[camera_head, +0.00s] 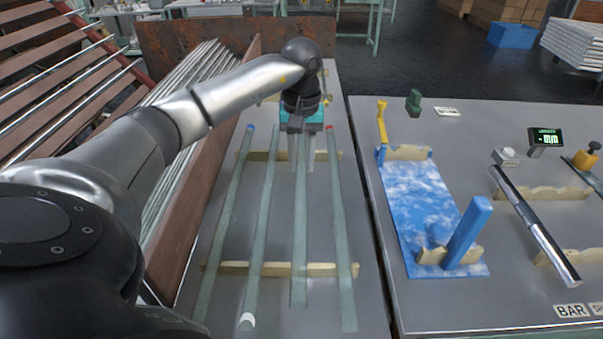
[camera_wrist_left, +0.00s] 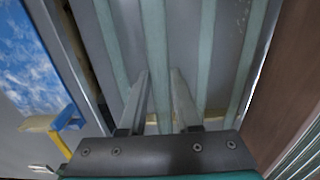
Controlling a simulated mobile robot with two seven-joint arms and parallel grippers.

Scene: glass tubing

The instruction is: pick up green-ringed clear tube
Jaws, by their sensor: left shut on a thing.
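Several pale green-grey glass tubes lie side by side across two wooden rests. In the head view the third tube from the left (camera_head: 299,235) runs up under my left gripper (camera_head: 300,165). I see no green ring on its visible part, and its far end is hidden by the gripper. In the wrist view this tube (camera_wrist_left: 154,40) passes between the two fingers of my left gripper (camera_wrist_left: 161,75), which is shut on it. The tube still appears low, near the rests; I cannot tell whether it is lifted. My right gripper is not in view.
A blue-ringed tube (camera_head: 227,205) and a white-ended tube (camera_head: 262,220) lie to the left, a red-ringed tube (camera_head: 339,220) close on the right. A brown wall (camera_head: 195,220) borders the left side. A blue mat (camera_head: 415,195) lies on the right table.

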